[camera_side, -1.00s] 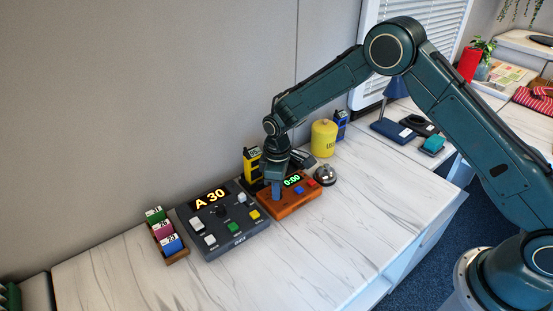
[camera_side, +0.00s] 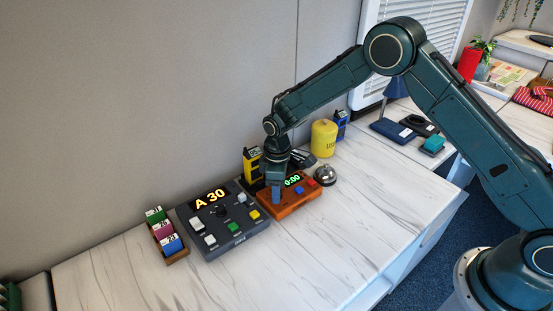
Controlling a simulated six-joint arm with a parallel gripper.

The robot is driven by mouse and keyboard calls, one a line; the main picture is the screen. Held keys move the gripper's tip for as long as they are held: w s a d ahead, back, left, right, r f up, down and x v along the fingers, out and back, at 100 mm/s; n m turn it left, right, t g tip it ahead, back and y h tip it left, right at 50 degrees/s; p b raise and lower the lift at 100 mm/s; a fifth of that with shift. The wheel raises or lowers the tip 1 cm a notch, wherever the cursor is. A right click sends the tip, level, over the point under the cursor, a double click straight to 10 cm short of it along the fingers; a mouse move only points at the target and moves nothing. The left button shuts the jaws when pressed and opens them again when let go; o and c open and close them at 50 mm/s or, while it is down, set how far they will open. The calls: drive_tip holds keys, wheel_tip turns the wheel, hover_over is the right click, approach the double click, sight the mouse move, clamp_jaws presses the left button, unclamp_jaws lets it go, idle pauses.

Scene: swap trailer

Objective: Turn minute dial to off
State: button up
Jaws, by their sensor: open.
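A wooden timer box (camera_side: 290,206) stands on the white marbled counter, with a green display (camera_side: 292,181) reading 0:00 and small blue and red buttons on its top. My gripper (camera_side: 276,192) points straight down over the left part of this box. Its blue fingertips are at or just above the box's top. Their exact contact and the gap between them are too small to see. The minute dial cannot be made out; the left part of the box is hidden by my gripper.
Left of the box is a dark grey panel (camera_side: 224,245) with an "A 30" display and several buttons. A holder with cards (camera_side: 171,245) stands further left. A silver bell (camera_side: 325,174), a yellow canister (camera_side: 323,138) and a yellow device (camera_side: 251,160) are close by. The front counter is clear.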

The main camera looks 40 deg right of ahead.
wheel_tip(320, 180, up, 14)
idle(0.8)
